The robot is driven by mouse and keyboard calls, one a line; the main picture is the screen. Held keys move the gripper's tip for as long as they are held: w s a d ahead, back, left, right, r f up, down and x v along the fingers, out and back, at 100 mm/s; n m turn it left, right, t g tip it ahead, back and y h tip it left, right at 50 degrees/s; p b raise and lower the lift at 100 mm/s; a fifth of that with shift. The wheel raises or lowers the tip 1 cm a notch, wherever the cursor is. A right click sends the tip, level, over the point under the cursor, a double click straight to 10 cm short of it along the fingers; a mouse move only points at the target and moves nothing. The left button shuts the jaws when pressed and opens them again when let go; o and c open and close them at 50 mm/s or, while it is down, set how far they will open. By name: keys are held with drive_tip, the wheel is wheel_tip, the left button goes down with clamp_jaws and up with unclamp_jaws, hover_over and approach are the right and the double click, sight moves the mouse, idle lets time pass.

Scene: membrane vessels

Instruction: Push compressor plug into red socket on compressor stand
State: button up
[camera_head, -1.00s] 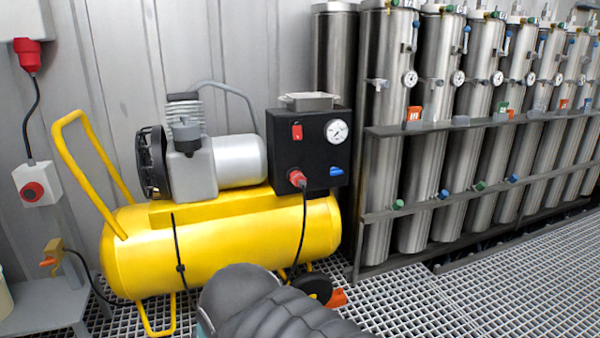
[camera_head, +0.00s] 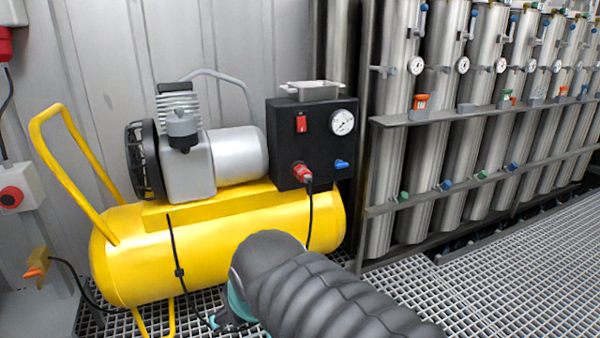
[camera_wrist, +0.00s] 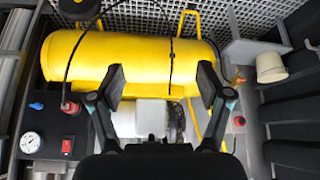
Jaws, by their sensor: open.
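A red plug (camera_head: 302,172) with a black cable hanging from it sits at the front of the black control box (camera_head: 284,150) on the yellow compressor (camera_head: 220,235). Any red socket there is hidden behind the plug, and I cannot tell how deep the plug sits. In the wrist view the red plug (camera_wrist: 69,107) is at left, beside the pressure gauge. My gripper (camera_wrist: 158,85) is open and empty, with its fingers spread over the yellow tank and apart from the plug.
A red switch (camera_head: 301,123), gauge (camera_head: 342,122) and blue valve (camera_head: 341,163) surround the plug. Steel membrane vessels (camera_head: 392,140) stand at right. An orange-tipped fitting (camera_head: 36,268) and a wall box with a red front (camera_head: 12,197) are at left. Grating at right is clear.

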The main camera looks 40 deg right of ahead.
drive_tip(key=w+d+r+m+t+h+b, duration=0.2)
drive_tip(key=w+d+r+t+h, duration=0.1)
drive_tip(key=w+d, duration=1.05)
drive_tip(key=t+b, duration=0.4)
drive_tip(key=t, duration=0.4)
approach(303, 174)
drive_tip(key=shift+h, duration=0.4)
drive_tip(key=w, duration=0.1)
drive_tip(key=w+d+f, duration=0.1)
drive_tip(key=w, duration=0.1)
drive_tip(key=shift+w+d+f, duration=0.2)
drive_tip(key=shift+d+f, duration=0.2)
drive_tip(key=shift+p+x, duration=1.05)
drive_tip(key=shift+x, duration=3.45)
drive_tip(key=shift+a, duration=0.1)
